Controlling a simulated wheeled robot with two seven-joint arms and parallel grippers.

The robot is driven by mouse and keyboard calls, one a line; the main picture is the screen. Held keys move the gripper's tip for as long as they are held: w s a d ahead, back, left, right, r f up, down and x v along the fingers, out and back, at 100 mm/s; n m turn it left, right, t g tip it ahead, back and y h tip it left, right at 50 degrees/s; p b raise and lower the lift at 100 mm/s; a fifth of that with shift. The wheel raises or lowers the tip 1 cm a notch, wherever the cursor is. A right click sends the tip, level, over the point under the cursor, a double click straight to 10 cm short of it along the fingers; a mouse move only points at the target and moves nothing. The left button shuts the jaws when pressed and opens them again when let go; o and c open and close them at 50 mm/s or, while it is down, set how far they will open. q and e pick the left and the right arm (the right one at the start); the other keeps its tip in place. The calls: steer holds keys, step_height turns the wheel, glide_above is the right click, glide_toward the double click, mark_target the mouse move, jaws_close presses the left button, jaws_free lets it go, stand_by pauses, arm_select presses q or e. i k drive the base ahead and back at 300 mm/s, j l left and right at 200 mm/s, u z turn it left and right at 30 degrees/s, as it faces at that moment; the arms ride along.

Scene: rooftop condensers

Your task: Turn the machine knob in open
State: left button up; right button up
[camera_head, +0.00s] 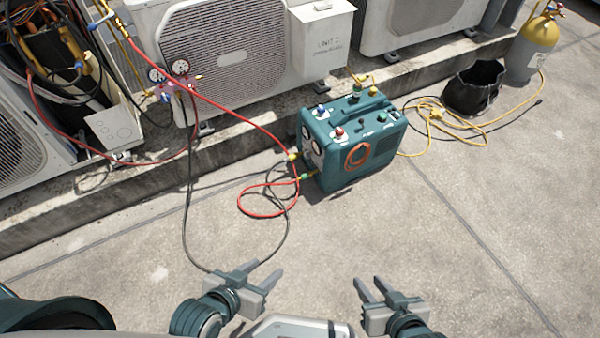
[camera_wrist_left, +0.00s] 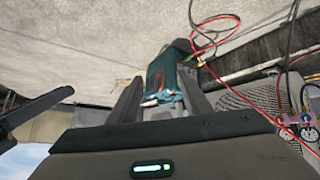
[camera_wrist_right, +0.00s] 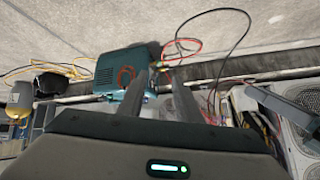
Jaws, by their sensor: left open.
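The teal machine (camera_head: 352,140) stands upright on the concrete floor, right of centre in the head view. A blue knob (camera_head: 320,111) and a red knob (camera_head: 339,132) are on its top. Gauges are on its left face. My left gripper (camera_head: 262,277) is open and empty, low in the head view, well short of the machine. My right gripper (camera_head: 368,287) is apart from the machine too, with its fingers spread and nothing between them. The machine also shows in the left wrist view (camera_wrist_left: 160,72) and in the right wrist view (camera_wrist_right: 118,72).
Red and black hoses run from the machine's left side to the gauges (camera_head: 170,72) by the condenser (camera_head: 225,45). A yellow hose leads to a yellow cylinder (camera_head: 535,45), beside a black bucket (camera_head: 474,88). The concrete floor between my grippers and the machine is mostly clear.

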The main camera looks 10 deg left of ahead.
mark_target(321, 109)
steer(key=i+j+z, duration=0.45)
steer(key=i+j, duration=0.15)
steer(key=i+j+z, duration=0.45)
steer(key=j, duration=0.35)
steer(key=i+j+z, duration=0.25)
steer(key=j, duration=0.2)
